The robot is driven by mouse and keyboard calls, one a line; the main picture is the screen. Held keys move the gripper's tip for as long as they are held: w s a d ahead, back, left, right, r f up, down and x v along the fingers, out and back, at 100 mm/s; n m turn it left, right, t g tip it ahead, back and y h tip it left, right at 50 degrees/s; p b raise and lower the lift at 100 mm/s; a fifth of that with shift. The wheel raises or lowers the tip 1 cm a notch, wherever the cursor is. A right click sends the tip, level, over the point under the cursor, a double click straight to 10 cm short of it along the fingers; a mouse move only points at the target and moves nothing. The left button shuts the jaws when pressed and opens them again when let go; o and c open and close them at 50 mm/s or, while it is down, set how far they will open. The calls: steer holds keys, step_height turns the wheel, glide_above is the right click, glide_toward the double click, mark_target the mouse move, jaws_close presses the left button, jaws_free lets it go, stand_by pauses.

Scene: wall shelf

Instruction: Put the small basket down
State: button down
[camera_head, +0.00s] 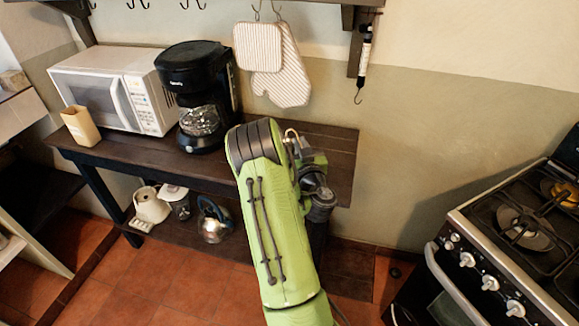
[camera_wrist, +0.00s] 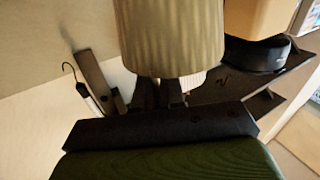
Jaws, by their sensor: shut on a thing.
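The small basket (camera_wrist: 170,38) looks like the beige, ribbed thing with a rounded lower edge at the top middle of the wrist view. My gripper (camera_wrist: 159,92) is shut on it, with its dark fingers at the basket's edge and partly hidden there. The basket is cut off by the top of the wrist view.
A dark wooden table (camera_head: 335,150) carries a white microwave (camera_head: 115,88), a black coffee maker (camera_head: 200,90) and a tan container (camera_head: 80,126). A kettle (camera_head: 214,222) stands on its lower shelf. Striped mitts (camera_head: 285,75) hang above. A stove (camera_head: 500,240) is at right.

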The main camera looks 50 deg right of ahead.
step_height(320, 180, down, 7)
steer(key=b, duration=0.4)
steer(key=shift+b, duration=0.3)
steer(key=shift+r, duration=0.2)
steer(key=c, duration=1.7)
jaws_free()
steer(key=shift+f, duration=0.2)
steer(key=o, duration=0.5)
